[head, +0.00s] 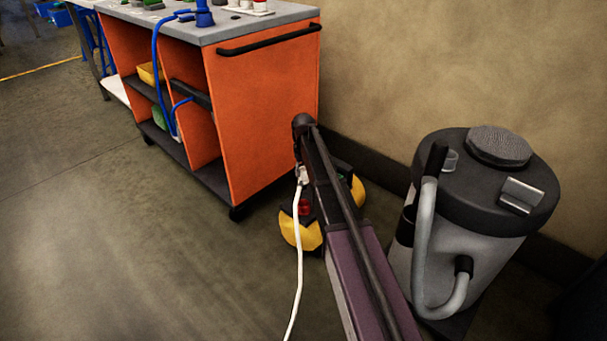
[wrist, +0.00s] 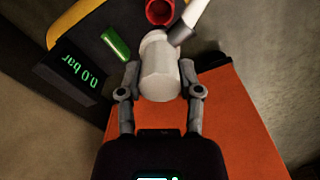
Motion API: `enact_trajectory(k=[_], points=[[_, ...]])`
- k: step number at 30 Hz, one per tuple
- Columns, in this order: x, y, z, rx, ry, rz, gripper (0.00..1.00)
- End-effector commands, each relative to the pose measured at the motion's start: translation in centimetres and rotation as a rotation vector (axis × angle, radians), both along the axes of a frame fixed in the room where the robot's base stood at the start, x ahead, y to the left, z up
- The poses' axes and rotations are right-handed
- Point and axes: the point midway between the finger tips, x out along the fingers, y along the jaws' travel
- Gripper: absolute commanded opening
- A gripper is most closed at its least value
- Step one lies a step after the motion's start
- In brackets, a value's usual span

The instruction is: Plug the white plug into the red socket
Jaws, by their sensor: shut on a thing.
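The white plug (wrist: 158,78) is between the fingers of my gripper (wrist: 159,70), which is shut on it. In the head view the plug (head: 303,175) shows small beside my arm, with its white cable (head: 298,260) hanging down. The red socket (wrist: 160,11) is at the top of the wrist view, just beyond the plug's far end. The plug looks apart from it, but the exact gap is unclear. In the head view the red socket (head: 305,207) sits on a yellow and black unit (head: 301,234), below the plug. My arm hides part of that unit.
An orange cart (head: 262,120) with a grey top stands left of the unit. A grey drum-shaped machine (head: 455,240) with a hose stands right of my arm. A green piece (wrist: 115,42) and a "0.0 bar" display (wrist: 78,78) are left of the plug. Floor at left is clear.

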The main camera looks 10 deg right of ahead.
Motion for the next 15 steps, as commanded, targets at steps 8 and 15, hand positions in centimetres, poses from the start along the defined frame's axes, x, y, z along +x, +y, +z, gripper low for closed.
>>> enact_trajectory(k=[8, 15], points=[[-0.02, 0.0, -0.01, 0.0, 0.0, 0.0, 0.01], [-0.03, 0.0, -0.77, 0.0, 0.0, -0.001, 0.01]])
